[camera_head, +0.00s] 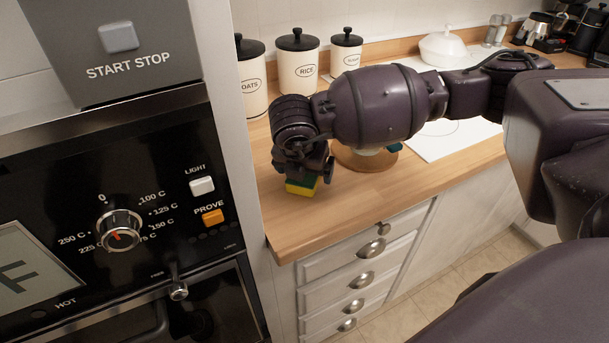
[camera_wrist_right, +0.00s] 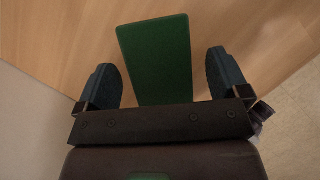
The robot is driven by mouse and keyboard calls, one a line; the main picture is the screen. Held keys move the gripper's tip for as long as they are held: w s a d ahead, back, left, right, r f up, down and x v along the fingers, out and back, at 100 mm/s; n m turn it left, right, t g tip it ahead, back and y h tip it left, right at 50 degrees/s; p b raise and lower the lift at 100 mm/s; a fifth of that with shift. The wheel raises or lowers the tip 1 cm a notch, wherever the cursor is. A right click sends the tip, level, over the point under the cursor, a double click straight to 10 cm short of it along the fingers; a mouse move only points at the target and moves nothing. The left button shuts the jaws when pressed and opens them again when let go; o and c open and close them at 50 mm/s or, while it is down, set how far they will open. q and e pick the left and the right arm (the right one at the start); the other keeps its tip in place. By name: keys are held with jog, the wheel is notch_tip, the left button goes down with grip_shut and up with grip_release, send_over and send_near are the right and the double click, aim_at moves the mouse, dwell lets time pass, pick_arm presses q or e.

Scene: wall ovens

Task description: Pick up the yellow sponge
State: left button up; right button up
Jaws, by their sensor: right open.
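The yellow sponge (camera_head: 301,187) lies on the wooden counter near its front left corner, just below my right gripper (camera_head: 306,172). Its green scouring side faces up and its yellow side shows below. In the right wrist view only the green top of the sponge (camera_wrist_right: 158,60) shows. It lies between and ahead of the two dark fingers of my right gripper (camera_wrist_right: 162,85), which are spread apart with a gap on each side. The gripper partly covers the sponge in the head view. My left gripper is not in view.
The wooden counter (camera_head: 350,210) has free room right of the sponge. A round wooden board (camera_head: 352,160) lies partly behind my arm. Lidded canisters (camera_head: 297,65) stand at the back. The oven panel (camera_head: 120,190) stands close on the left, and drawers (camera_head: 350,275) lie below the counter.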

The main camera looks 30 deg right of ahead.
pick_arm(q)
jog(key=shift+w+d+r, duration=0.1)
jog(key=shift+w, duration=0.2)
pick_arm(e)
jog(key=shift+w+d+f, duration=0.2)
jog(key=shift+f, duration=0.4)
jog(key=shift+c, duration=0.4)
jog(key=c, duration=1)
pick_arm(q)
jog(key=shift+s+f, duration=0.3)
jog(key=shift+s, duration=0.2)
pick_arm(e)
jog(key=shift+r, duration=0.15)
pick_arm(q)
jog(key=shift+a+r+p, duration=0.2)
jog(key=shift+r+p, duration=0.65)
jog(key=shift+p, duration=0.35)
pick_arm(e)
notch_tip(320, 180, up, 20)
jog(key=shift+f, duration=0.1)
